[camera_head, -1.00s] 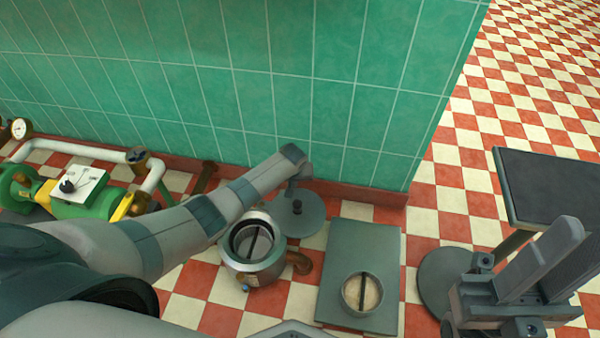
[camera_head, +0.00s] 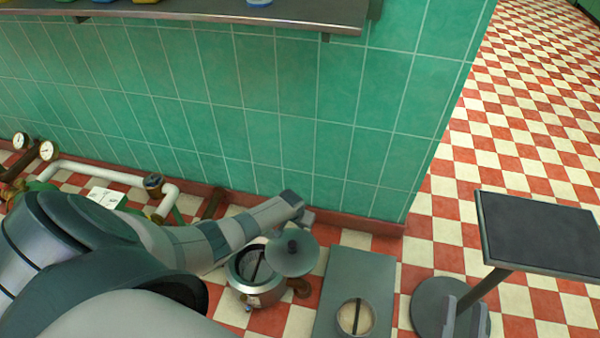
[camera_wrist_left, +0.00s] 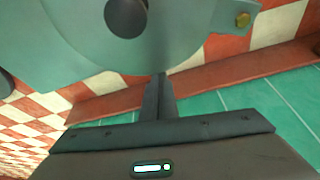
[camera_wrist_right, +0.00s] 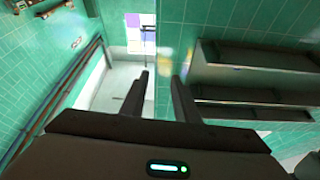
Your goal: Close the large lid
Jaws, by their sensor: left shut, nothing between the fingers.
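The large lid (camera_head: 278,262) is a grey-green disc with a dark knob. In the head view it overlaps the right part of the round metal kettle (camera_head: 262,299), whose mouth still shows open at the left. The lid fills the top of the left wrist view (camera_wrist_left: 190,35), with a brass bolt on a tab at its edge. My left gripper (camera_wrist_left: 161,80) is shut and empty, its fingertips close to the lid's edge; I cannot tell whether they touch. In the head view it is by the lid's far side. My right gripper (camera_wrist_right: 160,85) is open and empty, away from the kettle.
A grey slab (camera_head: 350,270) with a round opening (camera_head: 356,316) lies right of the kettle. A dark-topped stand (camera_head: 540,232) is at the right. White pipes (camera_head: 100,176) and gauges are at the left. A green tiled wall (camera_head: 280,130) with a shelf is behind.

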